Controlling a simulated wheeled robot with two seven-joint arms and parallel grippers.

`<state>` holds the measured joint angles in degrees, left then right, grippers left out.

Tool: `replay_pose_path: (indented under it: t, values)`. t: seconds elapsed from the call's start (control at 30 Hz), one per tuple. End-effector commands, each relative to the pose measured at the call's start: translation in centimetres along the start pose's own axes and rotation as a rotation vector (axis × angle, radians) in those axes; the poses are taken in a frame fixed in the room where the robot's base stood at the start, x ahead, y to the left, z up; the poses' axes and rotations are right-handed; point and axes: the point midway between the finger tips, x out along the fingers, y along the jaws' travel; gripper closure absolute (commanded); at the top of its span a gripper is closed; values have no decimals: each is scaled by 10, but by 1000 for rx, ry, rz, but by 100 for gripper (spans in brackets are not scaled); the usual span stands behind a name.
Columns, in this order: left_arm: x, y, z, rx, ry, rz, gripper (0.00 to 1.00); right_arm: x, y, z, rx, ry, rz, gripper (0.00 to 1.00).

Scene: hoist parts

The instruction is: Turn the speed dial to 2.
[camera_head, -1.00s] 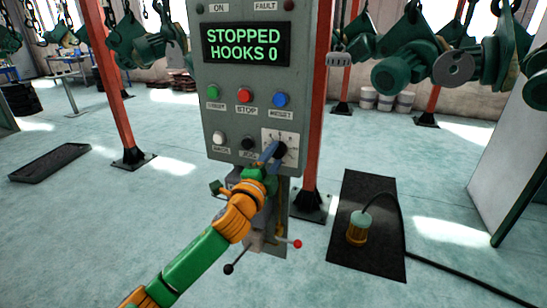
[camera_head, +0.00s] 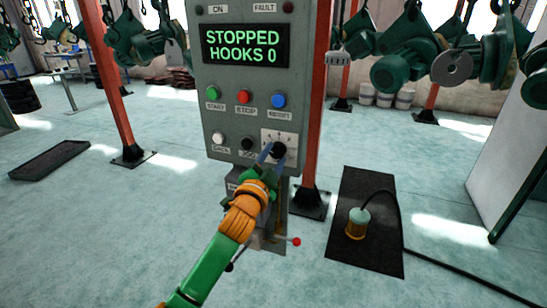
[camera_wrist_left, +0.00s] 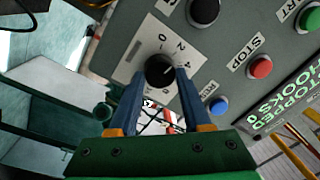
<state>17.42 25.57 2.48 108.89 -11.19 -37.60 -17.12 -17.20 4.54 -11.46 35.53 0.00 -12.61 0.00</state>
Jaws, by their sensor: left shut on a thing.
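The speed dial (camera_head: 279,149) is a black round knob on a white square plate at the lower right of the grey control box (camera_head: 238,105). The mark's exact setting is hard to read. My left gripper (camera_head: 273,155) has its blue fingers on either side of the dial and is shut on it. My right gripper is in neither view.
The display (camera_head: 245,45) reads STOPPED, HOOKS 0. Green, red and blue buttons (camera_head: 278,100) sit above the dial; a white button and a black button (camera_head: 247,143) sit left of it. A red post (camera_head: 316,110) stands close on the right. A pendant lamp-like thing (camera_head: 357,222) lies on a black mat.

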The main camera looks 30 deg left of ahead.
Motion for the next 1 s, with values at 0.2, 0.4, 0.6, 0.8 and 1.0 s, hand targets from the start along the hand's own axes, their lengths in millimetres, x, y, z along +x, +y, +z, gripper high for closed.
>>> replay_pose_path:
  t: [0.2, 0.4, 0.6, 0.8, 1.0]
  values:
    - [0, 0, 0, -5, 0, -1, 100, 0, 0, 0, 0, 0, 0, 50]
    - [0, 0, 0, -4, 0, -1, 49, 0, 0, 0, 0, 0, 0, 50]
    - [0, 0, 0, -4, 0, 0, 22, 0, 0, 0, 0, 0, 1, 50]
    - [-1, 0, 0, -4, 0, 0, 22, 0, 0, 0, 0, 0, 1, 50]
    - [-30, 3, 2, -3, 1, 1, 22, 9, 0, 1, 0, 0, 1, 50]
